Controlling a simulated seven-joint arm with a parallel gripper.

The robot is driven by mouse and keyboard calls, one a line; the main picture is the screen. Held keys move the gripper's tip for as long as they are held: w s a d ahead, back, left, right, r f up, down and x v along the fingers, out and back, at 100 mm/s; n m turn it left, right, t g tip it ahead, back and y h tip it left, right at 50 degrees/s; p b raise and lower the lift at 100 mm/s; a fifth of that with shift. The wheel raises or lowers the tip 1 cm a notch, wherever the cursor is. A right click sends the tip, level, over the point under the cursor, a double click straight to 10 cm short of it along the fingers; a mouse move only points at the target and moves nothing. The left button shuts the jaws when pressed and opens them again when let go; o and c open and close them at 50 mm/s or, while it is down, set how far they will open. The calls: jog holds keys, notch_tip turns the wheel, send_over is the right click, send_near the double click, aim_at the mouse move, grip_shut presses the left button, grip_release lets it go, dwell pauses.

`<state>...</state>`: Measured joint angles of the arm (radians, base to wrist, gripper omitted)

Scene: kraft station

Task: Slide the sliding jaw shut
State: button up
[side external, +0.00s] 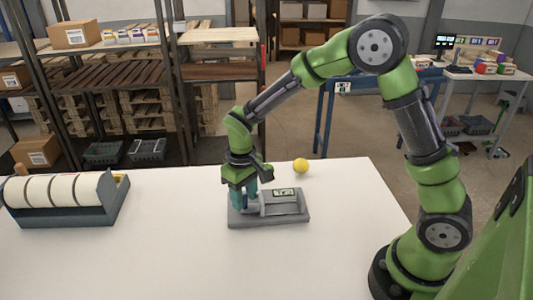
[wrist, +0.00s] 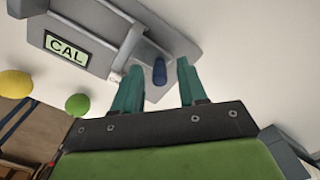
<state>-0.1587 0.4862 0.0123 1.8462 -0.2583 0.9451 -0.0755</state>
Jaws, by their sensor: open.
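A grey fixture (side external: 290,217) stands on the white table, with a raised block that carries a "CAL" label; the label (wrist: 66,47) reads clearly in the wrist view. The sliding jaw appears to be the grey part (wrist: 147,52) beside that block, with a dark blue upright knob (wrist: 160,73). My gripper (side external: 249,196) is over the fixture's left end, fingers pointing down. In the wrist view its two teal fingers (wrist: 159,68) are apart, one on each side of the knob. I cannot tell whether either finger touches it. In the side view the gripper largely hides the jaw.
A yellow ball (side external: 301,165) lies behind the fixture; a green ball (wrist: 77,104) shows near it in the wrist view. A grey holder with white rolls (side external: 62,190) stands at the table's left. The table front is clear. Shelves (side external: 130,80) stand beyond the table.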

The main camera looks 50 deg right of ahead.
jog(key=shift+f, duration=0.5)
grip_shut()
